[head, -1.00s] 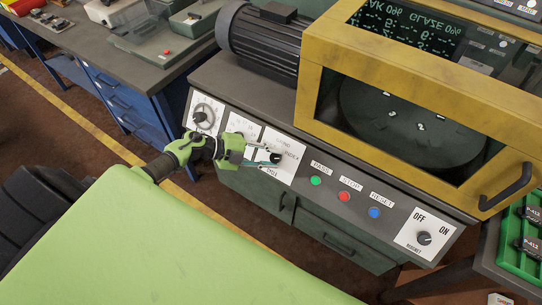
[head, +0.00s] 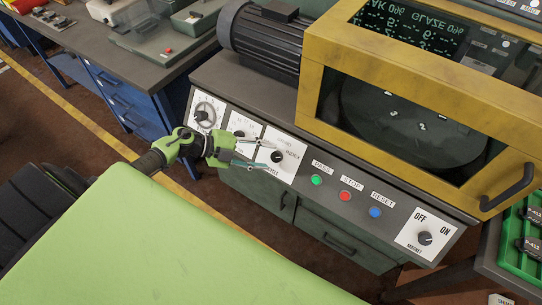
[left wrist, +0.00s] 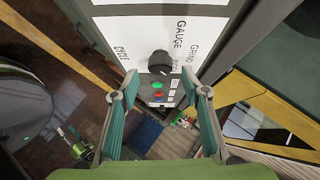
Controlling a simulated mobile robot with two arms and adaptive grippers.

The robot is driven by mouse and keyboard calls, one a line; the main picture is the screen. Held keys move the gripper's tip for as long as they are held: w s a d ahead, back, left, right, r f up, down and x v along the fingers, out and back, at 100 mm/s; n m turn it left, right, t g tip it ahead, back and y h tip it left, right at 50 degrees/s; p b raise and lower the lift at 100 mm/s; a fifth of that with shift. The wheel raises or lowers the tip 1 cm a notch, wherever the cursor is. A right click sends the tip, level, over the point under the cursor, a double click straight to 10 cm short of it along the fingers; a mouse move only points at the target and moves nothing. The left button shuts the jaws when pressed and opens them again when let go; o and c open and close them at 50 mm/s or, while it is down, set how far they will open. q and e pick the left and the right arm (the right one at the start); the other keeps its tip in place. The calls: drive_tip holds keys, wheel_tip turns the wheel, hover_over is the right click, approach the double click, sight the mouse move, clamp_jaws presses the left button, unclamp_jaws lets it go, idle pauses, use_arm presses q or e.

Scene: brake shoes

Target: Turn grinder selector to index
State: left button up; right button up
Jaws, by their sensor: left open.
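The grinder selector is a small black round knob (head: 277,156) on a white plate on the machine's front panel. Labels around it include INDEX at its right and CYCLE below. The knob also shows in the left wrist view (left wrist: 159,63), beyond the fingertips, with GAUGE and CYCLE lettering near it. Its pointer is too small to read surely. My left gripper (head: 256,153) is open and empty, just left of the knob and apart from it. Its two teal-padded fingers stand wide apart in the left wrist view (left wrist: 160,95). My right gripper is not in view.
Green (head: 316,180), red (head: 345,196) and blue (head: 375,212) buttons sit right of the selector, then an OFF/ON knob (head: 424,238). Another dial (head: 204,115) is at the panel's left. A yellow-framed guard (head: 400,81) stands above the panel.

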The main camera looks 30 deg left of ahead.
use_arm(q)
drive_tip(key=v, duration=0.8)
drive_tip(key=shift+s+a, duration=0.2)
drive_tip(key=shift+a, duration=0.05)
drive_tip(key=shift+r, duration=0.1)
drive_tip(key=a+f+n+t+y, duration=0.4)
drive_tip(key=f+n, duration=0.4)
drive_tip(key=f, duration=0.4)
drive_tip(key=s+f+n+g+y, duration=0.1)
drive_tip(key=s+f+n+y, duration=0.2)
drive_tip(key=s+f, duration=0.35)
drive_tip(key=s+f+n+g+y, duration=0.2)
drive_tip(key=s+f+n, duration=0.2)
drive_tip(key=f, duration=0.5)
drive_tip(key=s+d+f+n+g, duration=0.1)
drive_tip(key=s+d+f+g, duration=0.1)
drive_tip(key=s+d+f, duration=0.3)
drive_tip(key=s+d+f+n+g, duration=0.2)
drive_tip(key=s+d+f, duration=0.3)
drive_tip(key=s, duration=0.8)
drive_tip(key=s+d+f+n+g, duration=0.2)
drive_tip(key=s+d+f+g, duration=0.2)
drive_tip(key=s, duration=0.5)
drive_tip(key=shift+d+f, duration=0.45)
drive_tip(key=shift+d, duration=0.45)
